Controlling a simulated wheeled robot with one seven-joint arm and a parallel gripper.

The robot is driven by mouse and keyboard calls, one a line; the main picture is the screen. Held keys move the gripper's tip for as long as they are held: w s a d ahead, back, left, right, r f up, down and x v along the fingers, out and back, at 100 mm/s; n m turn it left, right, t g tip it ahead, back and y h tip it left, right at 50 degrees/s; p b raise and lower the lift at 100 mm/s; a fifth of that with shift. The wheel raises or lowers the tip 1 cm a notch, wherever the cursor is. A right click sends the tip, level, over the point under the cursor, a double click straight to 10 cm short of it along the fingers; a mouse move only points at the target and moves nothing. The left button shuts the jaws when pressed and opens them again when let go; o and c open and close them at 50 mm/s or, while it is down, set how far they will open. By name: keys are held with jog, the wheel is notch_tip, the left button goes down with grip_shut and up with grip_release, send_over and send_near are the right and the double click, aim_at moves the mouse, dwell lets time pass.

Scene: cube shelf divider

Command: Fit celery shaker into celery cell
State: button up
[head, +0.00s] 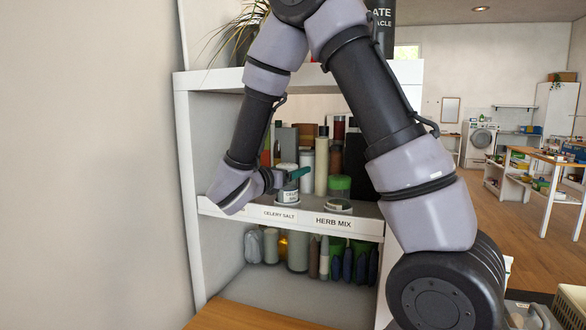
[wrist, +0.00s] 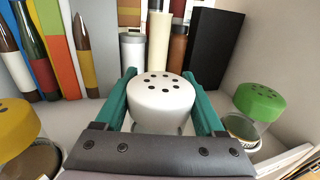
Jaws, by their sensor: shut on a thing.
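The celery shaker (wrist: 162,95) has a white domed lid with dark holes. In the head view the shaker (head: 290,187), with a printed label, stands upright at the shelf, above the front strip's CELERY SALT label (head: 280,214). My gripper (wrist: 160,80) is shut on it, with a teal finger on each side of the lid. In the head view my gripper (head: 290,173) reaches in from the left. The shaker's base and the floor of the celery cell are hidden, so I cannot tell whether it rests there.
A green-lidded shaker (wrist: 259,102) stands to the right, above the HERB MIX label (head: 333,222). A yellow-lidded shaker (wrist: 18,127) is at the left in the wrist view. Bottles, books and a black box (wrist: 212,48) stand behind. The white shelf wall (head: 184,170) is close at left.

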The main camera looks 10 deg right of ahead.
jog(key=shift+f, duration=1.05)
jog(key=o, duration=1.5)
jog(key=shift+v, duration=2.5)
jog(key=v, duration=1)
jog(key=shift+s+a, duration=0.3)
